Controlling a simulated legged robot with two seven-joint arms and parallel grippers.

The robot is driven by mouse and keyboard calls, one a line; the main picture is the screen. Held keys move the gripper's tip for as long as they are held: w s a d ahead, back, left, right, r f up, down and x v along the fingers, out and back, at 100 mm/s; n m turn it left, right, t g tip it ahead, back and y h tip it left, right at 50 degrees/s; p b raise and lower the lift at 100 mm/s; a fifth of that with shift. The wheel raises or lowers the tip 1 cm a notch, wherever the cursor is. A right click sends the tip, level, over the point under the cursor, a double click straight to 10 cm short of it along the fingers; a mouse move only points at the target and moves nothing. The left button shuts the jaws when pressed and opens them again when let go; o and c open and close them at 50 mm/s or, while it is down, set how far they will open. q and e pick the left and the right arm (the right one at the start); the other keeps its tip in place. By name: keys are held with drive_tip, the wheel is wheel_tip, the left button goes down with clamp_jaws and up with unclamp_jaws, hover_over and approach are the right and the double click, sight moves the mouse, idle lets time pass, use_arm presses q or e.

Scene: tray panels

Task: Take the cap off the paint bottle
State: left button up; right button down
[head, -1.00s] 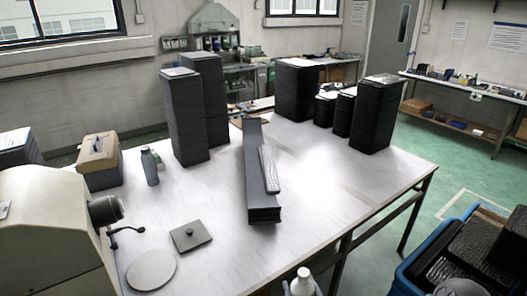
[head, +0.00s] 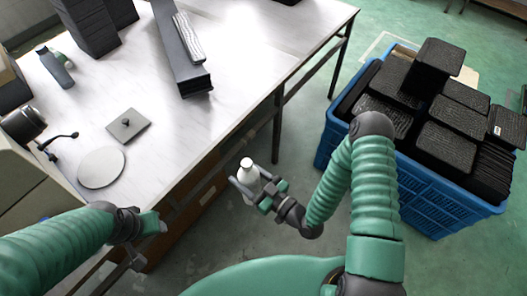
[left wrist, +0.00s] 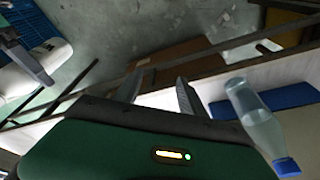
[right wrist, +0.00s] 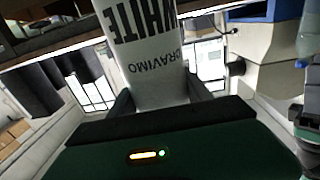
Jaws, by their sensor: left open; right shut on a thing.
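The white paint bottle (head: 249,176) is upright in my right gripper (head: 252,184), beyond the table's near edge. Its cap (head: 246,162) is a white top facing up. In the right wrist view the bottle's pale body (right wrist: 145,60) with "WHITE" lettering stands between the fingers; its cap is out of that view. My left gripper (head: 150,228) is to the left, apart from the bottle; its open, empty fingers show in the left wrist view (left wrist: 158,92).
A blue crate (head: 400,175) of black trays stands right. A clear blue-capped bottle (left wrist: 255,118) is near my left gripper.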

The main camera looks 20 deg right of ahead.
use_arm(q)
drive_tip(key=shift+a, duration=0.2)
drive_tip(key=shift+c, duration=0.3)
drive_tip(key=w+d+r+n+g, duration=0.1)
drive_tip(key=w+d+r+n, duration=0.2)
drive_tip(key=d+n, duration=0.65)
drive_tip(key=w+d+r+n+g, duration=0.1)
drive_tip(key=w+d+r+n, duration=0.2)
drive_tip(key=d+n, duration=0.7)
drive_tip(key=w+d+r+n+g, duration=0.1)
drive_tip(key=w+d+r+n, duration=0.4)
drive_tip(key=n, duration=1)
hover_over(250, 183)
drive_tip(key=w+a, duration=0.2)
drive_tip(key=a, duration=0.1)
wheel_tip(250, 183, down, 10)
drive_tip(key=r, duration=0.1)
drive_tip(key=shift+w+a+f+m, duration=0.1)
drive_tip(key=shift+w+f+m, duration=0.05)
drive_tip(key=shift+f+m, duration=0.1)
use_arm(e)
drive_tip(key=a+y, duration=0.1)
drive_tip(key=s+a+f+n+g+y, duration=0.1)
drive_tip(key=a+f+n+g, duration=0.1)
drive_tip(key=a, duration=0.1)
drive_tip(key=shift+s+a+y, duration=0.1)
drive_tip(key=shift+s+y, duration=0.2)
drive_tip(key=shift+y, duration=0.1)
